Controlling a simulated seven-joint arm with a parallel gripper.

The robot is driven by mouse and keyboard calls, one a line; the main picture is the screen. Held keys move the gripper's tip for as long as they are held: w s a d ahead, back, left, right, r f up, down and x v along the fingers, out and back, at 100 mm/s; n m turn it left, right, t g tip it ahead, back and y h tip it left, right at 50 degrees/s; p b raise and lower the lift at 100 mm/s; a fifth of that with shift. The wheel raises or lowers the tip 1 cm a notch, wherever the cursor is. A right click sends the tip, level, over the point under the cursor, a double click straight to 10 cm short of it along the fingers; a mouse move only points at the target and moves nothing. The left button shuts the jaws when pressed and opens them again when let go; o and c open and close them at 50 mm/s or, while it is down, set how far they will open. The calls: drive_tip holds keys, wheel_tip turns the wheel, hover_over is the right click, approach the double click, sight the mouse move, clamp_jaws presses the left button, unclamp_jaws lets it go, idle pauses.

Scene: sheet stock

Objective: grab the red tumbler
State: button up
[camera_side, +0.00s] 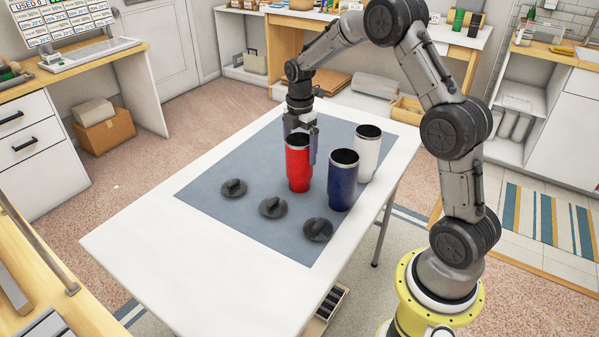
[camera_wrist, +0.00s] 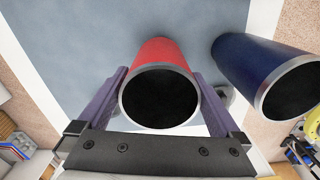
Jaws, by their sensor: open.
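The red tumbler (camera_side: 298,168) stands upright and lidless on the grey-blue mat (camera_side: 225,211). In the wrist view the red tumbler (camera_wrist: 160,54) shows its open dark mouth, with one finger on each side. My gripper (camera_side: 301,145) is open and straddles the tumbler's upper part from above. In the wrist view my gripper (camera_wrist: 160,105) shows small gaps between fingers and tumbler, though contact is hard to judge. The tumbler's upper part is partly hidden by a finger in the side view.
A blue tumbler (camera_side: 342,183) stands close on the right, and it also shows in the wrist view (camera_wrist: 250,58). A white tumbler (camera_side: 366,157) stands behind it. Dark lids (camera_side: 234,188), (camera_side: 273,207) and (camera_side: 318,229) lie in front. The table's left part (camera_side: 150,245) is clear.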

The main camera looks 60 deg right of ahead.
drive_tip(key=shift+a+f, duration=0.1)
drive_tip(key=shift+f, duration=1.7)
drive_tip(key=shift+w+r, duration=0.1)
drive_tip(key=c, duration=1.4)
